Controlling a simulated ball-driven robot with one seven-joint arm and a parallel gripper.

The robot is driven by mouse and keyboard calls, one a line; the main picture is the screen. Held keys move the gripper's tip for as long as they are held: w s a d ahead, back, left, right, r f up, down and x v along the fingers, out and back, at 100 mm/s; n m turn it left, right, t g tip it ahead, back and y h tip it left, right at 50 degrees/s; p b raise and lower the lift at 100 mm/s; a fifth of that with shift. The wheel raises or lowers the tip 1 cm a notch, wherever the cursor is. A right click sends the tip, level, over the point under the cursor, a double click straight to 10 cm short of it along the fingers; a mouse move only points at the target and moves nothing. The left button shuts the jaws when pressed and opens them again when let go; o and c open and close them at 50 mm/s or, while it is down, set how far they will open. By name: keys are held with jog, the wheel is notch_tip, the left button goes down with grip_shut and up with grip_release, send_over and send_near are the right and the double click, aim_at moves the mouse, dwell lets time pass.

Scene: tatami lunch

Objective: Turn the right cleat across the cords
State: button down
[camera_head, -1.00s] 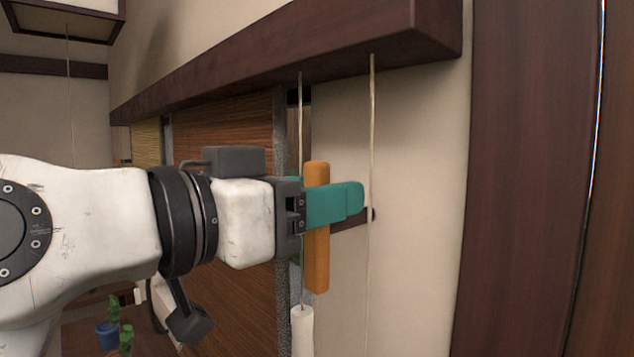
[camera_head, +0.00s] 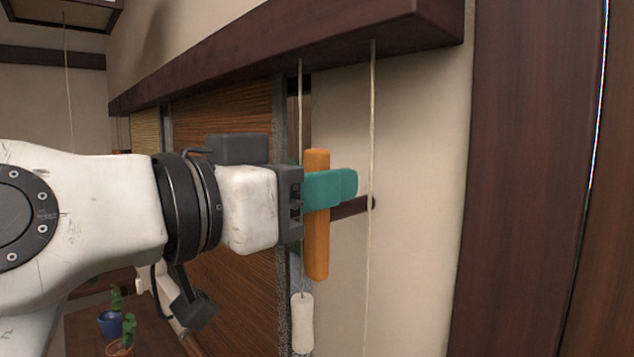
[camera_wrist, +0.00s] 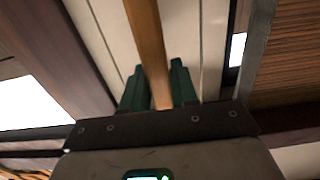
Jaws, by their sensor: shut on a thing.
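An orange cleat (camera_head: 316,258) stands upright in the head view, its length running along the cords. My gripper (camera_head: 343,187), with teal fingers, reaches in from the left and is shut on the cleat above its middle. In the wrist view the orange cleat (camera_wrist: 148,40) runs between the two fingers of my gripper (camera_wrist: 158,92). One pale cord (camera_head: 300,100) hangs behind the cleat and ends in a white tassel (camera_head: 302,323). A second cord (camera_head: 372,120) hangs to the right, apart from the fingertips. The cleat's mount is hidden.
A dark beam (camera_head: 270,65) runs above the cords. A short dark wooden peg or rail (camera_head: 352,207) shows behind the fingers. A dark wood panel (camera_head: 520,180) stands at right. Potted plants (camera_head: 112,322) are low at left.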

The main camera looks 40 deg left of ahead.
jog(key=shift+d+f+b, duration=0.1)
jog(key=shift+b, duration=0.25)
jog(key=m+b, duration=0.2)
jog(key=d+m+b, duration=0.1)
jog(key=m+b, duration=0.1)
jog(key=shift+f, duration=0.25)
jog(key=shift+s+d+f+m+b, duration=0.1)
jog(key=shift+d+f+m+b, duration=0.3)
jog(key=shift+m+b, duration=1.55)
jog(key=shift+d+f+m+b, duration=0.35)
jog(key=shift+m+b, duration=0.8)
jog(key=shift+m, duration=1.5)
jog(key=shift+s+d+f+m+b, duration=0.15)
jog(key=shift+f+m+b, duration=0.4)
jog(key=shift+m+b, duration=1.4)
jog(key=shift+w+m+p, duration=0.1)
jog(key=shift+m+p, duration=0.3)
jog(key=shift+m, duration=0.05)
jog(key=c, duration=1)
grip_release()
jog(key=shift+o, duration=0.2)
jog(key=s+b, duration=0.1)
jog(key=s, duration=0.9)
jog(key=shift+s+a, duration=0.4)
